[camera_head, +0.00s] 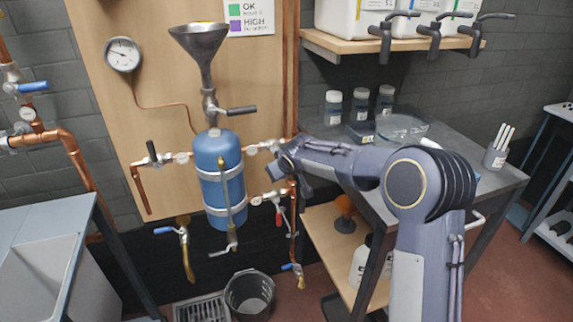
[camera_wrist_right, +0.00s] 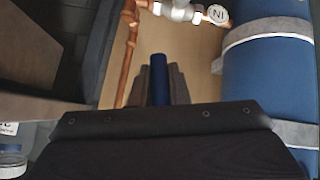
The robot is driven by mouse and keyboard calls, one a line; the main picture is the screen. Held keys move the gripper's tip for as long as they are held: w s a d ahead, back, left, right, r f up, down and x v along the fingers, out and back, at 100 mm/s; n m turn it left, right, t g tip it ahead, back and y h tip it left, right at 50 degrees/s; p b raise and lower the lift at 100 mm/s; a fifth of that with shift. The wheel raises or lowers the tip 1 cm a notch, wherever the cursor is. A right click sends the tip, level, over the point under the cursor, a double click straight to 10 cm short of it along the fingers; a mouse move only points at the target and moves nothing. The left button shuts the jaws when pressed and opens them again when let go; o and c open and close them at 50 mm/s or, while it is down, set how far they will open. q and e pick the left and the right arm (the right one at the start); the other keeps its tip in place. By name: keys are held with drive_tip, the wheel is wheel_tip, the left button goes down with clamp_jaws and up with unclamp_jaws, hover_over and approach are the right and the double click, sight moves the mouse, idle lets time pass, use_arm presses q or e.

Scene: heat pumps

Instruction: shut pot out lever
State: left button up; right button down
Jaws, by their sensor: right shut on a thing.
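The pot is a blue tank (camera_head: 220,175) with grey bands, mounted upright on the wooden panel; its side also shows at the right of the right wrist view (camera_wrist_right: 265,75). My right gripper (camera_head: 287,160) is to the right of the tank, close to the upper right valve (camera_head: 258,148). In the right wrist view its fingers (camera_wrist_right: 158,88) are shut on a blue lever handle (camera_wrist_right: 158,72). The lever's joint with its valve is hidden. A white valve with a round tag, seemingly an upside-down "IN" (camera_wrist_right: 217,14), is beyond the fingers. My left gripper is out of view.
A lower valve (camera_head: 270,198) with a red lever (camera_head: 279,220) is below my right gripper. A copper pipe (camera_head: 292,230) runs down there. A funnel (camera_head: 203,45) tops the tank. A bench (camera_head: 465,170) stands on the right, and a bucket (camera_head: 250,292) is on the floor.

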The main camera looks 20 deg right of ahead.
drive_tip(key=shift+s+a+f+m+y+p, duration=0.1)
drive_tip(key=shift+a+m+y+p, duration=0.5)
drive_tip(key=shift+y, duration=0.4)
drive_tip(key=shift+a, duration=0.2)
drive_tip(key=c, duration=1.4)
unclamp_jaws()
drive_tip(key=shift+p+v, duration=0.4)
drive_tip(key=shift+v, duration=3.45)
drive_tip(key=shift+d, duration=0.1)
